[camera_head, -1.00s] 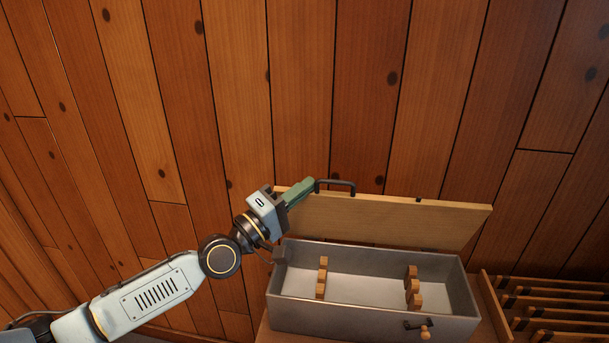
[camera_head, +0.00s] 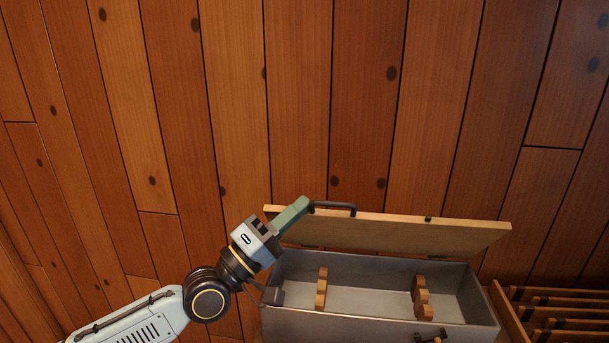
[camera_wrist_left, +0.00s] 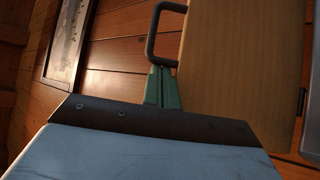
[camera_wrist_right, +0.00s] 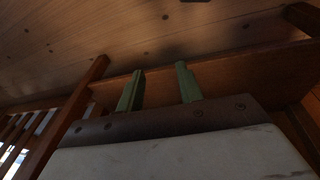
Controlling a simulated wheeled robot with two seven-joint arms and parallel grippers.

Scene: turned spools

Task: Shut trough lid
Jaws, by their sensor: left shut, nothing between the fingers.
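The grey trough (camera_head: 380,327) stands at the lower right of the head view, with several wooden notched blocks inside. Its wooden lid (camera_head: 400,235) is raised along the far edge, tilted up and open. A dark bar handle (camera_head: 334,206) sits on the lid's upper edge; it also shows in the left wrist view (camera_wrist_left: 151,40). My left gripper (camera_head: 305,203) is shut and empty, its green fingertips at the left end of the handle and close to the lid's edge. Whether they touch is unclear. My right gripper (camera_wrist_right: 160,85) shows only in its wrist view, open with its fingers apart and nothing between them.
A wooden slatted rack (camera_head: 565,315) stands to the right of the trough. A plank wall (camera_head: 300,100) rises behind the lid. A dark latch (camera_head: 431,335) sits on the trough's front. A framed picture (camera_wrist_left: 66,40) hangs on the wall in the left wrist view.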

